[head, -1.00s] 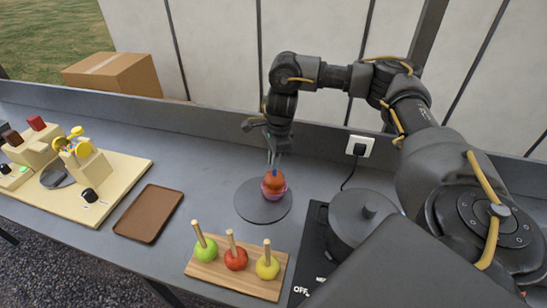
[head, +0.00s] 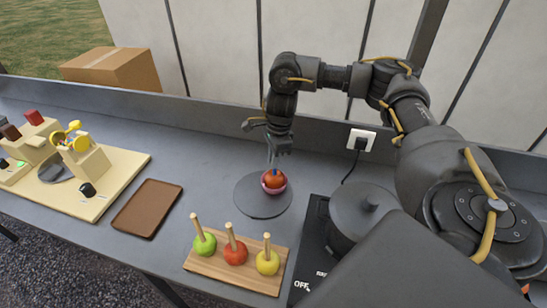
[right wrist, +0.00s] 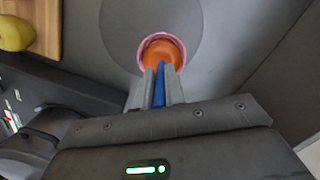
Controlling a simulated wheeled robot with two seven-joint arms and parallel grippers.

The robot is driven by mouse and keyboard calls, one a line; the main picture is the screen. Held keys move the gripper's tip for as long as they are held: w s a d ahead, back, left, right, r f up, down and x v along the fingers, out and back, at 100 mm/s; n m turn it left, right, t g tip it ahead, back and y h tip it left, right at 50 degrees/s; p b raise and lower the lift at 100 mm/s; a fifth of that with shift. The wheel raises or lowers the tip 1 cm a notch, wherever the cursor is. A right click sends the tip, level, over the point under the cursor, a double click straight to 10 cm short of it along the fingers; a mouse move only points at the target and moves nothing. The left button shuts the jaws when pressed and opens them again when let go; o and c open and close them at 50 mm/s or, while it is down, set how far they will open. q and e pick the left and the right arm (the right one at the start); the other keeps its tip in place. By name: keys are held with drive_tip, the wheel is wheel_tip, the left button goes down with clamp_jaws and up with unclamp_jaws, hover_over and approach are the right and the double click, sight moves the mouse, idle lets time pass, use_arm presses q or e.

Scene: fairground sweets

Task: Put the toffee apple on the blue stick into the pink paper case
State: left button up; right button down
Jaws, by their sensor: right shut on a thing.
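The orange-red toffee apple (head: 273,178) is inside the pink paper case (head: 274,190), its top showing above the rim. In the right wrist view, the case (right wrist: 145,44) rings the apple (right wrist: 164,52). The case stands on a round grey disc (head: 255,209). My right gripper (head: 273,163) is directly above the apple, shut on its blue stick (right wrist: 159,88). Whether the apple rests on the bottom of the case is hidden. My left gripper is in neither view.
A wooden board (head: 205,264) holds green, red and yellow apples on plain sticks. A brown tray (head: 147,208) lies to the left. A dark pot (head: 355,222) stands on a hob to the right. The counter behind the disc is clear.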

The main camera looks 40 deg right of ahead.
drive_tip(key=c, duration=1.4)
unclamp_jaws()
drive_tip(key=r, duration=0.7)
drive_tip(key=d+r+p, duration=0.1)
drive_tip(key=r, duration=0.2)
drive_tip(key=shift+s+d+r, duration=0.1)
drive_tip(key=shift+s+r, duration=0.15)
drive_tip(key=shift+r, duration=0.1)
